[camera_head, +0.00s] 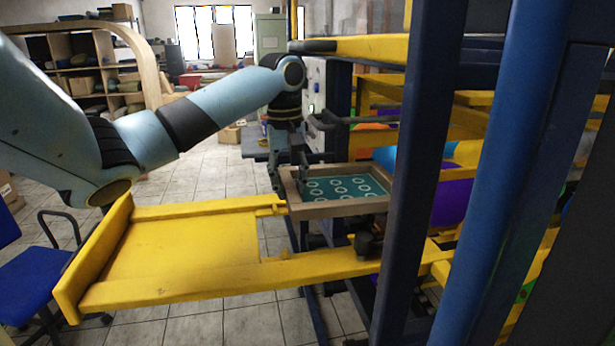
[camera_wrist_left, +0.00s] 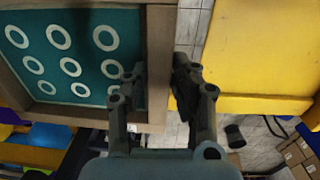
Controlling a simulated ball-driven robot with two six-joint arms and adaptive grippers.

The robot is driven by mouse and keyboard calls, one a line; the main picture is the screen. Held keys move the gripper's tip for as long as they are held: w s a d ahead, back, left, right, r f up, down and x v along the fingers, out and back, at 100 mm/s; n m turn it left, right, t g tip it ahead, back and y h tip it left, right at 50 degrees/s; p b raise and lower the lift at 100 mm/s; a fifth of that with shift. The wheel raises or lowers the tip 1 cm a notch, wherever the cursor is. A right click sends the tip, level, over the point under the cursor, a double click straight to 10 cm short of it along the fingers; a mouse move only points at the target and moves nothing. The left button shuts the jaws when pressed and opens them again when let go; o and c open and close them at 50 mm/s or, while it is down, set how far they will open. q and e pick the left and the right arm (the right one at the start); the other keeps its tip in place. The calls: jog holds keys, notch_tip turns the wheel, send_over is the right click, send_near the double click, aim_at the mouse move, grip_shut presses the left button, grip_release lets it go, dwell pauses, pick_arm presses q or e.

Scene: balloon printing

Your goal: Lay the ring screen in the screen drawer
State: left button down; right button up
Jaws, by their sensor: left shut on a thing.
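The ring screen is a wooden frame around a teal sheet with several white rings; it shows right of centre in the head view (camera_head: 335,209) and at upper left in the wrist view (camera_wrist_left: 158,60). My left gripper (camera_head: 288,177) is shut on the frame's left side wall, one finger inside and one outside; its fingers also show in the wrist view (camera_wrist_left: 160,85). The screen looks about level. The screen drawer (camera_head: 190,247) is yellow and pulled out to the left. The screen is over its right end, between the rails; I cannot tell whether they touch. My right gripper is out of view.
A blue post (camera_head: 515,170) and a dark post (camera_head: 420,170) of the machine stand close on the right, hiding part of it. A yellow beam (camera_head: 365,48) runs above the screen. A blue chair (camera_head: 35,275) stands at left. The drawer's left panel is bare.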

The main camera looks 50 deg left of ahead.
pick_arm(q)
jog(key=shift+w+f, duration=0.1)
jog(key=shift+f, duration=0.15)
notch_tip(320, 180, down, 8)
jog(key=shift+b, duration=0.4)
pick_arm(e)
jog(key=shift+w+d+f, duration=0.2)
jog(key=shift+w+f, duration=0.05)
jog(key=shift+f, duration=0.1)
pick_arm(q)
jog(key=shift+r+p, duration=0.3)
jog(key=shift+p, duration=0.1)
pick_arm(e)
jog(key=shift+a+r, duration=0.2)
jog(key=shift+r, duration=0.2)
pick_arm(q)
jog(key=shift+f, duration=0.15)
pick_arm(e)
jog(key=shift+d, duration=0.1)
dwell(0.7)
pick_arm(q)
jog(key=c, duration=1)
grip_release()
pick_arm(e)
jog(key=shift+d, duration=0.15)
